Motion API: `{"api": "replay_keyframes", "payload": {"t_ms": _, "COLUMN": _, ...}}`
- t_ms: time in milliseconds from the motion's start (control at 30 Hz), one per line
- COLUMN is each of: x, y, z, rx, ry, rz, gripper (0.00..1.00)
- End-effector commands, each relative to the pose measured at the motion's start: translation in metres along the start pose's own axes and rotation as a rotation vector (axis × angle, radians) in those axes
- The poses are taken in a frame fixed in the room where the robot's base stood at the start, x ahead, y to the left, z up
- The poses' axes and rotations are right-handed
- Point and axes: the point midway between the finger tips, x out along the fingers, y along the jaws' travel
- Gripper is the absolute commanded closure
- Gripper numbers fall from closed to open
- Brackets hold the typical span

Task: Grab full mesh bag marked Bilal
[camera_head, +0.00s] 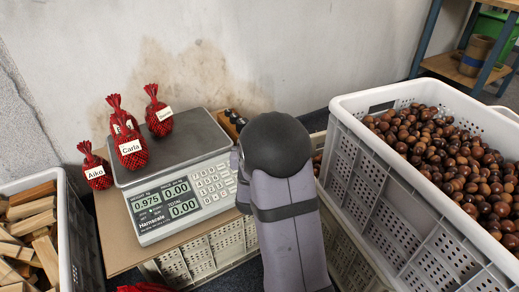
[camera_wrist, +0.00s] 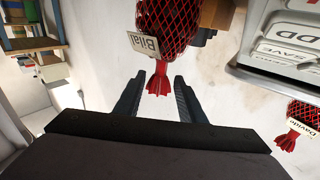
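In the wrist view a red mesh bag marked Bilal (camera_wrist: 170,22), filled with dark round contents, hangs into the top of the picture, which looks upside down. Its gathered red top lies between the two fingers of my gripper (camera_wrist: 160,78). The fingers are apart on either side of it, and I see no clear grip on it. In the head view I cannot pick out the Bilal bag, and my arm hides my gripper. Other red mesh bags there are marked Aiko (camera_head: 95,168) and Carla (camera_head: 130,148); one more (camera_head: 157,112) has a tiny label.
A scale (camera_head: 175,190) reading 0.975 carries bags on its plate. A white crate of chestnuts (camera_head: 345,150) stands right, a crate of wood pieces (camera_head: 75,235) left. In the wrist view a bag marked Davide (camera_wrist: 303,115) and the scale's keys (camera_wrist: 290,40) are at right.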

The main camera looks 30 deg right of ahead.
Motion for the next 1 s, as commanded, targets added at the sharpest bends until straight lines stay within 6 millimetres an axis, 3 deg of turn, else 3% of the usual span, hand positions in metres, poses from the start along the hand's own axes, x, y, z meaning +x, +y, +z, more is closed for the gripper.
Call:
{"api": "replay_keyframes", "payload": {"t_ms": 100, "x": -0.005, "y": 0.000, "z": 0.017, "rx": -0.023, "ry": -0.035, "rz": -0.022, "gripper": 0.64}}
{"api": "replay_keyframes", "payload": {"t_ms": 267, "x": -0.005, "y": 0.000, "z": 0.021, "rx": -0.029, "ry": -0.043, "rz": -0.029, "gripper": 0.64}}
{"api": "replay_keyframes", "payload": {"t_ms": 767, "x": 0.020, "y": -0.001, "z": 0.023, "rx": -0.027, "ry": -0.042, "rz": -0.029, "gripper": 0.64}}
{"api": "replay_keyframes", "payload": {"t_ms": 1000, "x": 0.045, "y": 0.001, "z": 0.026, "rx": -0.026, "ry": -0.040, "rz": -0.027, "gripper": 0.64}}
